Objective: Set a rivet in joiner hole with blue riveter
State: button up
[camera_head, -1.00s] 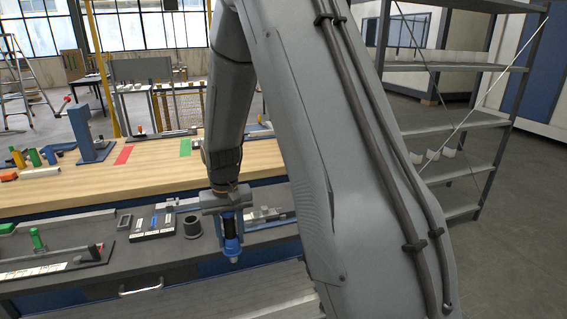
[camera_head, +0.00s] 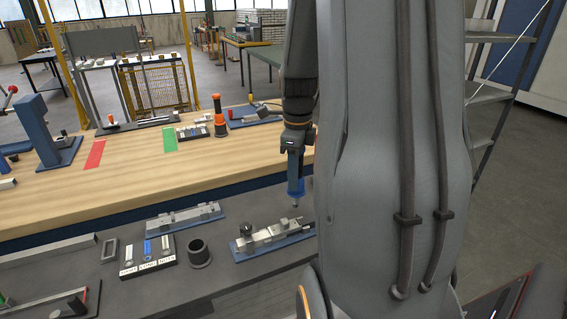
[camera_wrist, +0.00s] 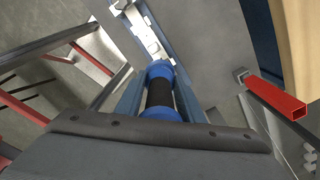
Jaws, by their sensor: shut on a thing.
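My gripper (camera_head: 296,150) is shut on the blue riveter (camera_head: 296,187), which hangs nose down over the grey bench shelf. In the wrist view the riveter (camera_wrist: 160,92) shows blue ends and a black middle between my fingers. A metal frame assembly with a joiner (camera_head: 266,236) lies on a blue base plate (camera_head: 285,246) below and left of the riveter's nose. The nose appears above the assembly and apart from it. In the wrist view part of the assembly (camera_wrist: 145,30) lies beyond the riveter. The joiner hole is too small to make out, and no rivet is clearly visible.
A second fixture (camera_head: 185,217), a labelled tray (camera_head: 147,256) and a dark round holder (camera_head: 199,253) stand left on the grey surface (camera_head: 225,275). An orange tool (camera_head: 220,115) and blue press (camera_head: 58,150) stand on the wooden bench (camera_head: 190,165). A red tube (camera_wrist: 275,97) is at right.

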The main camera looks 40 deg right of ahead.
jog(key=shift+w+d+m, duration=0.1)
jog(key=shift+d+m, duration=0.15)
jog(key=shift+m, duration=0.15)
notch_tip(320, 180, down, 5)
jog(key=b, duration=0.4)
jog(key=shift+f+b, duration=0.4)
jog(key=shift+f, duration=0.3)
jog(key=shift+a+f, duration=0.1)
jog(key=shift+f, duration=0.8)
dwell(1.4)
jog(key=shift+r+p, duration=3)
jog(key=shift+r, duration=0.8)
jog(key=shift+w+f, duration=0.1)
